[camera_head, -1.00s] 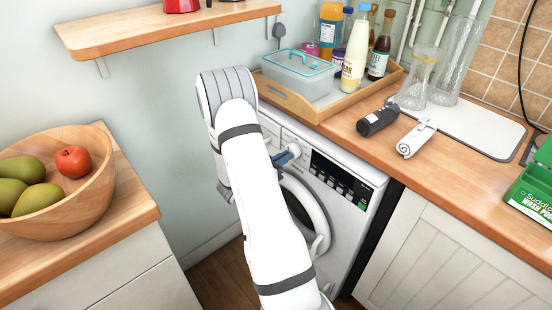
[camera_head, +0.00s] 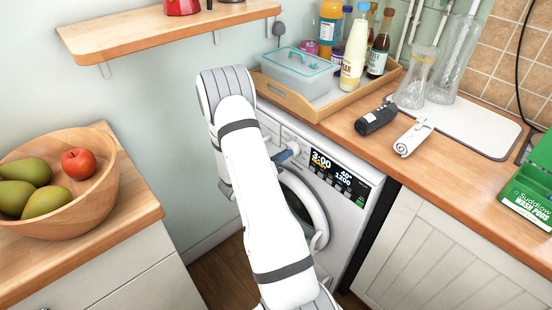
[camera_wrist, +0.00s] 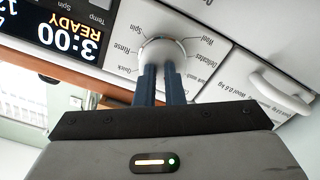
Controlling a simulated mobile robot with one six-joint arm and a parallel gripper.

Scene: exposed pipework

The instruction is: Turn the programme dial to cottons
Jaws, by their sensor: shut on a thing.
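The white washing machine (camera_head: 345,238) stands under the wooden worktop, its round door partly behind my arm. Its programme dial (camera_wrist: 163,50) is a round pale knob, seen upside down in the wrist view; it also shows in the head view (camera_head: 294,147). The blue fingers of my gripper (camera_wrist: 162,75) are shut on the dial from either side. Labels around the dial include Spin, Rinse, Quick, Wool and Delicates. I cannot make out a cottons label or the dial's pointer. The display (camera_wrist: 55,30) is lit and reads 3:00 and READY in the wrist view.
A detergent drawer (camera_wrist: 270,90) is beside the dial. A fruit bowl (camera_head: 95,205) stands on the left cabinet.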

